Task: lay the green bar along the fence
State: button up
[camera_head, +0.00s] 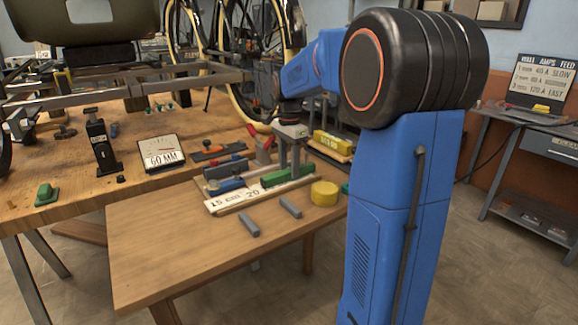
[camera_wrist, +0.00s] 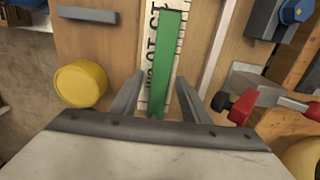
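A long green bar (camera_head: 288,175) lies at the back of the low wooden table, beside or on a white strip marked with numbers (camera_head: 231,202). In the wrist view the bar (camera_wrist: 166,62) runs up the picture over the marked strip (camera_wrist: 154,45). My gripper (camera_head: 288,166) points down at the bar's right part. In the wrist view my gripper's two fingers (camera_wrist: 170,97) are open, one each side of the bar, with gaps to both. The bar's near end is partly hidden by my gripper. I cannot tell which edge is the fence; a pale wooden rail (camera_head: 263,193) runs along the strip.
A yellow cylinder (camera_head: 324,193) stands close right of the strip. A blue item (camera_head: 228,185) and a red clamp (camera_wrist: 243,106) are nearby.

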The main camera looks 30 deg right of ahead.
aim_at(289, 170)
jog(key=shift+r, duration=0.1)
notch_tip(289, 170, up, 11)
jog(key=s+a+n+t, duration=0.1)
jog(key=s+a+n, duration=0.3)
jog(key=s+a, duration=0.25)
jog(key=s+a+f+n+t, duration=0.2)
jog(key=s+a+f+n, duration=0.2)
jog(key=s, duration=0.8)
jog(key=s+a+f+n+t, duration=0.1)
jog(key=s+a+f+n, duration=0.4)
jog(key=s+f+n, duration=0.4)
notch_tip(289, 170, down, 3)
jog(key=s, duration=0.2)
jog(key=shift+s+a+n+t, duration=0.15)
jog(key=shift+s+n+t, duration=0.15)
jog(key=shift+s+t, duration=0.1)
jog(key=shift+r, duration=0.15)
